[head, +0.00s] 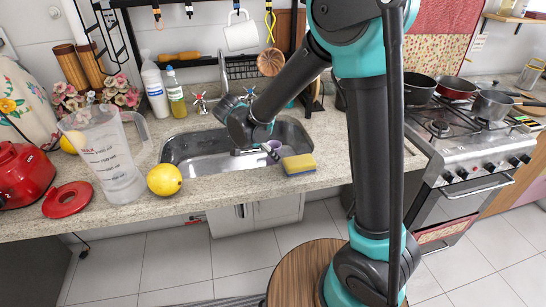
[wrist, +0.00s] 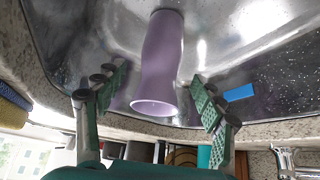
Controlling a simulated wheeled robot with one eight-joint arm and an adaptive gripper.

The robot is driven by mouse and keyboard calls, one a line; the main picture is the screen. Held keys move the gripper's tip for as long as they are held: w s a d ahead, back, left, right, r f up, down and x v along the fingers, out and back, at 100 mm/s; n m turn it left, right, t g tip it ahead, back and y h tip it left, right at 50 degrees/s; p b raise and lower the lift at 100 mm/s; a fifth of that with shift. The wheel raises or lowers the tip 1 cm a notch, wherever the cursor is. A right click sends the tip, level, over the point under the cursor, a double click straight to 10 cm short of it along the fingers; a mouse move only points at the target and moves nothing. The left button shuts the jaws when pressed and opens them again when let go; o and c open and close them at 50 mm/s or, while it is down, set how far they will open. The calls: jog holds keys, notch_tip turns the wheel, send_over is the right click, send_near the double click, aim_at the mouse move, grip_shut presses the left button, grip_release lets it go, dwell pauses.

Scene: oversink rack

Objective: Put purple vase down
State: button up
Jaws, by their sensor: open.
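The purple vase (wrist: 162,62) shows in the wrist view inside the steel sink, its open mouth facing the camera and its far end against the sink's surface in the picture. My gripper (wrist: 160,97) is open, with one green-padded finger on each side of the vase and visible gaps between. In the head view, a small part of the vase (head: 271,147) shows at the sink's front right, below my gripper (head: 264,136). My arm and wrist hide the rest of it. The sink (head: 190,150) is set in the counter.
A yellow sponge (head: 299,164) lies at the sink's front right rim. A lemon (head: 164,180) and a clear measuring jug (head: 108,160) stand left of the sink. A soap bottle (head: 176,98) and taps are behind it. The stove (head: 462,140) is at right.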

jog(key=v, duration=0.7)
jog(key=shift+r, duration=0.35)
jog(key=shift+s+a, duration=0.1)
jog(key=shift+a, duration=0.1)
